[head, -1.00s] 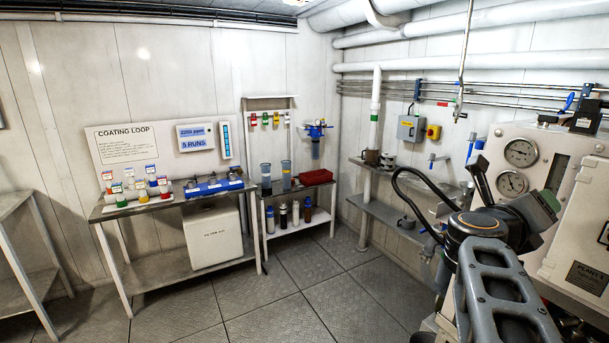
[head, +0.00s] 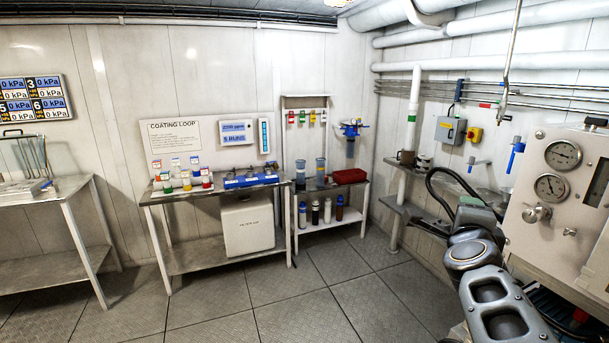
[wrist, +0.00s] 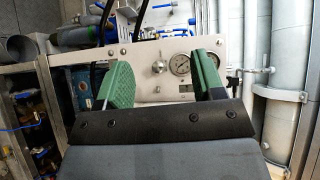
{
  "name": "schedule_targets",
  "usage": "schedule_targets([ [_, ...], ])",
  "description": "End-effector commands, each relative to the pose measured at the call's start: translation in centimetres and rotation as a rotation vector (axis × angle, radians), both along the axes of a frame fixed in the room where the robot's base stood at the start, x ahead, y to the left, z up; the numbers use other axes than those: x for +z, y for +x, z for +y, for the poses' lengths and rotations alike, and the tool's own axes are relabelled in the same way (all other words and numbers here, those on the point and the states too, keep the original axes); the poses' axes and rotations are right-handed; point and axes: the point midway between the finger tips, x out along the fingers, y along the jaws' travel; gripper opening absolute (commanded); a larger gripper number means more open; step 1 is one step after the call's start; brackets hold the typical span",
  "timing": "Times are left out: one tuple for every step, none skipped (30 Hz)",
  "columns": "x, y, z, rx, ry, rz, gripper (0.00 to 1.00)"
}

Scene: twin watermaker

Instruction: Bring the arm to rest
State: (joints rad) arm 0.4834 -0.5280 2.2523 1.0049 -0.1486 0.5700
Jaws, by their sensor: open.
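My gripper (wrist: 164,80) is open in the wrist view, with its two green pads apart and nothing between them. Behind the pads is a pale panel with round gauges, which looks some way off. In the head view my grey arm is bent at the lower right, in front of the pale gauge panel (head: 590,215). The jaws cannot be made out clearly there. Whether any arm link touches the panel cannot be told.
A bench with bottles (head: 215,262) stands against the back wall, with a white filter box (head: 247,228) under it. A smaller stand holds a red tray (head: 350,175). A metal table (head: 75,190) is at left. The middle floor (head: 300,295) is clear.

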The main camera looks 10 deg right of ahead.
Motion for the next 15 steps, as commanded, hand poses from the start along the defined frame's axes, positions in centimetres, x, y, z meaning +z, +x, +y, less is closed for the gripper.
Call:
schedule_targets([
  [-1.4,1.1,2.2,0.103,-0.052,0.085,0.62],
  [-2.4,1.6,3.6,0.171,-0.091,0.145,0.62],
  [-3.9,2.1,5.7,0.267,-0.144,0.230,0.62],
  [-5.1,2.5,7.4,0.352,-0.193,0.295,0.62],
  [-6.5,2.6,9.2,0.439,-0.247,0.365,0.62],
  [-8.4,2.5,11.4,0.554,-0.325,0.464,0.62],
  [-9.9,2.1,12.9,0.639,-0.381,0.539,0.62],
  [-11.3,1.7,14.3,0.720,-0.439,0.611,0.62],
  [-13.2,0.8,15.9,0.824,-0.513,0.704,0.62],
  [-14.5,0.1,16.9,0.898,-0.567,0.770,0.62],
  [-15.8,-0.7,17.7,0.968,-0.619,0.834,0.62],
  [-17.3,-1.8,18.7,1.056,-0.685,0.915,0.62],
  [-18.3,-2.7,19.2,1.116,-0.732,0.971,0.62],
  [-19.3,-3.5,19.6,1.172,-0.775,1.024,0.62],
  [-20.3,-4.6,20.0,1.239,-0.827,1.089,0.62],
])
